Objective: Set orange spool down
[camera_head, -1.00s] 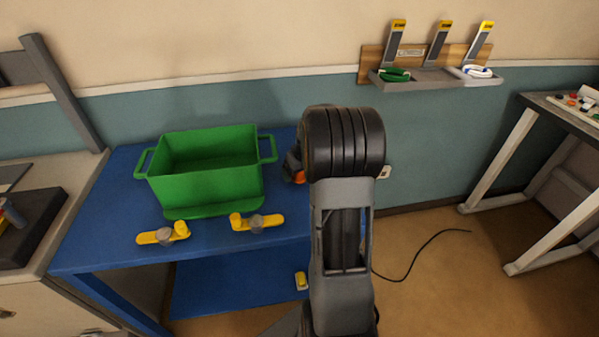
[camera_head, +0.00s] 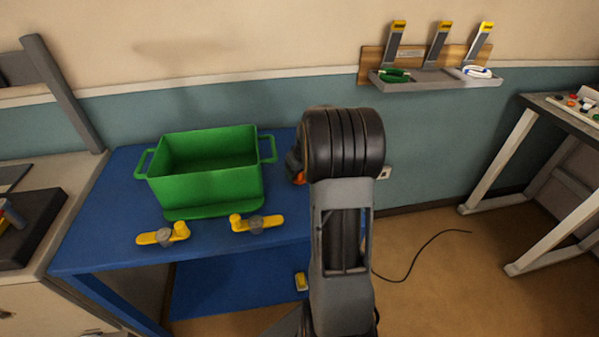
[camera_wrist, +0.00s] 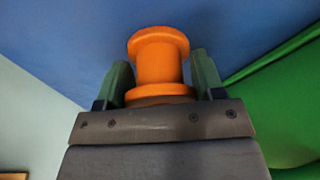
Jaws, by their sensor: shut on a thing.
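The orange spool (camera_wrist: 160,58) stands between the two fingers of my gripper (camera_wrist: 163,76) in the wrist view, with the blue table top behind it. My gripper is shut on it. In the head view only a small orange bit of the spool (camera_head: 299,178) shows beside my arm, near the right end of the blue table (camera_head: 110,220). My arm hides most of the gripper there. I cannot tell whether the spool touches the table top.
A green bin (camera_head: 205,187) stands on the table to the left of my gripper; its side also shows in the wrist view (camera_wrist: 290,105). Two yellow clamps (camera_head: 163,234) (camera_head: 256,223) lie in front of it. A wall shelf (camera_head: 437,81) hangs at the upper right.

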